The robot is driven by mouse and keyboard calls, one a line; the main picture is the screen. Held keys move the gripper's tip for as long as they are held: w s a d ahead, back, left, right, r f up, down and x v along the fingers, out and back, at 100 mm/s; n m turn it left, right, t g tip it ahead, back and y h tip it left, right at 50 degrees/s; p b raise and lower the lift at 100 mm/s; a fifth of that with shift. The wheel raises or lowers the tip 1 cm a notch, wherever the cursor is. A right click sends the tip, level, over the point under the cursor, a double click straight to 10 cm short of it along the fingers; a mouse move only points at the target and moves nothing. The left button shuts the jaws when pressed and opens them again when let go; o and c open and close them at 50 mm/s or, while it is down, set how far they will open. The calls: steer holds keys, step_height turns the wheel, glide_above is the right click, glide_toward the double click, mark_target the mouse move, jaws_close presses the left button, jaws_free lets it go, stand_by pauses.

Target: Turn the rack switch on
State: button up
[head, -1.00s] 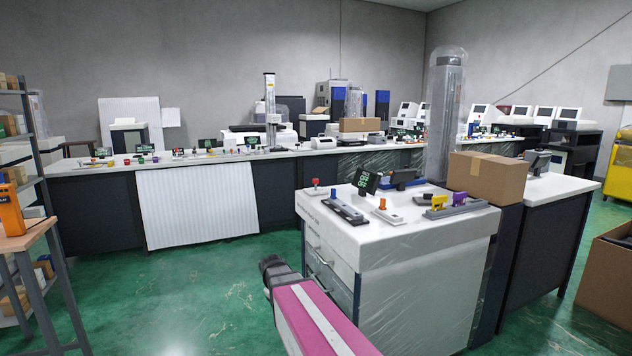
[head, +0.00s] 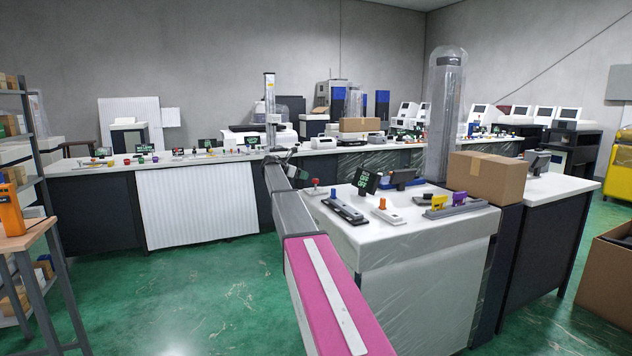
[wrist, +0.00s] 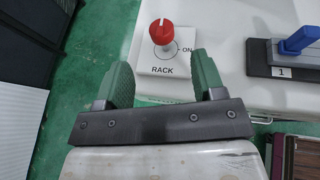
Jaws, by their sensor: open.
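The rack switch (wrist: 163,34) is a red knob on a white plate marked "RACK" and "ON" in the wrist view. In the head view it is the small red knob (head: 316,183) on the left end of the near white cabinet top. My gripper (wrist: 165,78) is open, with two green fingers spread apart. The knob shows beyond the fingertips, between them in the picture, and nothing is in the jaws. In the head view my gripper (head: 290,172) is just left of the knob; its fingers are too small to make out there.
A slide control with a blue handle (wrist: 299,40), labelled 1, sits right of the switch. A small green-text display (head: 367,181), an orange-knob control (head: 383,206) and a cardboard box (head: 487,177) share the near worktops. Green floor is open on the left.

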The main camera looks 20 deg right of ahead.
mark_target(316, 179)
steer(key=x, duration=1)
steer(key=shift+d+f, duration=0.1)
steer(key=shift+f, duration=0.15)
steer(key=c, duration=0.9)
